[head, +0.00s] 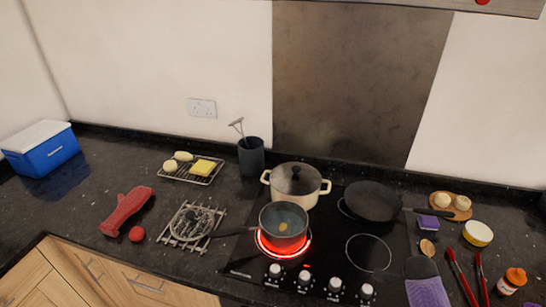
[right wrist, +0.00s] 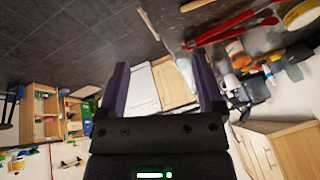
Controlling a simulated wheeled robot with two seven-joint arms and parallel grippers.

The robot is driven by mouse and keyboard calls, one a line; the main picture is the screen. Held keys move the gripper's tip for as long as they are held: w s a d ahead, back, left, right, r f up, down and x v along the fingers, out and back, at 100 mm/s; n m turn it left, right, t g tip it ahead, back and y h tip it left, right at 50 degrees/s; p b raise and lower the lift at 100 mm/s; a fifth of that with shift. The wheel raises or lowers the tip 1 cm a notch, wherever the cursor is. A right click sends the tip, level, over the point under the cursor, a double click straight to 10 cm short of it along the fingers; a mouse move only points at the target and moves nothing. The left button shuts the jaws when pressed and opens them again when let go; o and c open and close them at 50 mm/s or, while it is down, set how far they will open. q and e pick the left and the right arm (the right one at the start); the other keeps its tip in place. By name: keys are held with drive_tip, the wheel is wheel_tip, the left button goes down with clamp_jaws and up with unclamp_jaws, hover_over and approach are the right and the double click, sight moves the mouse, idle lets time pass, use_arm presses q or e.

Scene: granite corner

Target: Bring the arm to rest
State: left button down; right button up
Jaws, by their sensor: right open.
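My right gripper (right wrist: 162,72) shows in the right wrist view with its two dark fingers spread apart. Nothing is between the fingers, and it touches nothing that I can see. Behind it are a dark tiled floor (right wrist: 75,45) and wooden cabinet fronts, seen at a turned angle. My left gripper is not in view.
The black counter holds a glowing hob with a saucepan (head: 284,222), a cream pot (head: 296,186) and a frying pan (head: 372,200). A blue cooler (head: 42,152) and red mitt (head: 126,210) are left. Red-handled tools (head: 461,275) and an orange-capped jar (head: 512,280) are right.

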drive_tip(key=s+d+r+m+g+h, duration=0.1)
drive_tip(key=s+d+r+h, duration=0.1)
drive_tip(key=d+r, duration=0.5)
drive_tip(key=s+d+r+m+h, duration=0.1)
drive_tip(key=s+d+r+h, duration=0.15)
drive_tip(key=d, duration=0.85)
drive_tip(key=s+a+f+n+t+y, duration=0.2)
drive_tip(key=s+f+n, duration=0.7)
drive_tip(key=f+n, duration=0.55)
drive_tip(key=s+a+f+n+y, duration=0.1)
drive_tip(key=s+a+f+n, duration=0.25)
drive_tip(key=s+n, duration=0.45)
drive_tip(key=s+a+f+n+y, duration=0.2)
drive_tip(key=s+f+n, duration=0.2)
drive_tip(key=s+n, duration=0.45)
drive_tip(key=s+a+f+m+y, duration=0.15)
drive_tip(key=a+f, duration=0.25)
drive_tip(key=a, duration=1)
drive_tip(key=w+a+f+m+y, duration=0.1)
drive_tip(key=a+f+y, duration=0.2)
drive_tip(key=a, duration=1.1)
wheel_tip(320, 180, down, 25)
drive_tip(key=s+b, duration=0.2)
drive_tip(key=b, duration=2.2)
drive_tip(key=shift+d+b, duration=0.25)
drive_tip(key=shift+b, duration=0.15)
